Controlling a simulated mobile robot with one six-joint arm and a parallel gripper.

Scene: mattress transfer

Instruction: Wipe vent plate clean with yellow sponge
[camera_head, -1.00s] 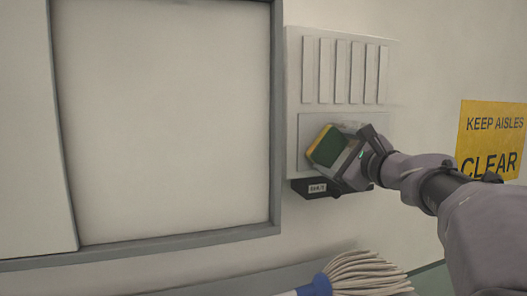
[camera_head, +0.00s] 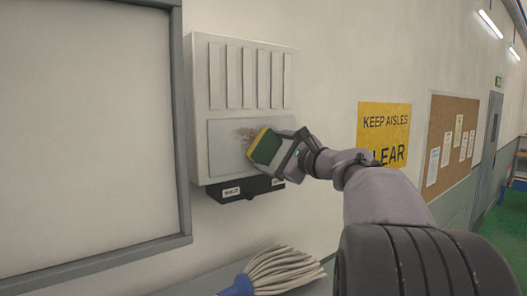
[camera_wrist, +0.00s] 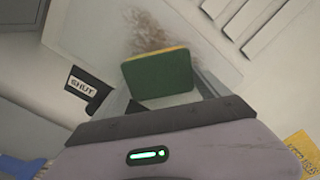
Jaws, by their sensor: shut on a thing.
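The vent plate (camera_head: 222,139) is a flat grey panel on the lower front of a pale wall box with vertical slats above it. A brown smudge (camera_head: 243,134) marks its middle, and the smudge also shows in the wrist view (camera_wrist: 150,32). My gripper (camera_head: 283,150) is shut on the sponge (camera_head: 265,147), yellow with a dark green side. In the wrist view the sponge (camera_wrist: 158,74) sits between the fingers, just below the smudge. It is close to the plate's right part; I cannot tell whether it touches. The sponge hides some of the plate.
A black ledge with small labels (camera_head: 237,191) juts out under the box. A mop head (camera_head: 285,270) lies below. A framed pale board (camera_head: 80,130) is at left. A yellow sign (camera_head: 384,133) and corkboard (camera_head: 452,145) hang at right.

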